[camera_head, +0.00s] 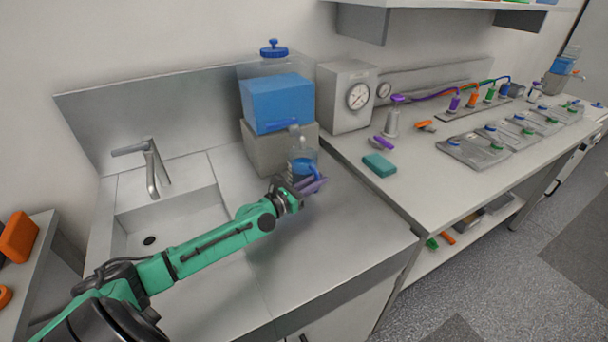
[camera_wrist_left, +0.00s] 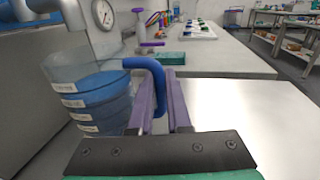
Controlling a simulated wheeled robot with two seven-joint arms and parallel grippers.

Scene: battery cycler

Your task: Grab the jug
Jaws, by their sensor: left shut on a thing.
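The jug (camera_wrist_left: 88,98) is clear with blue bands, pale labels and a blue handle (camera_wrist_left: 145,64). In the head view the jug (camera_head: 297,152) stands on the grey counter in front of the blue container, partly behind my gripper. My left gripper (camera_head: 314,186), with purple fingers on a green arm, is at the jug's handle. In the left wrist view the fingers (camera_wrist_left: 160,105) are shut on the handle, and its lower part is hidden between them. I cannot tell whether the jug's base touches the counter. My right gripper is not in view.
A blue container (camera_head: 277,102) on a grey block stands behind the jug, with a spout above it. A sink (camera_head: 170,220) with a tap is at the left. A gauge box (camera_head: 346,97) and teal block (camera_head: 379,165) are at the right. The front counter is clear.

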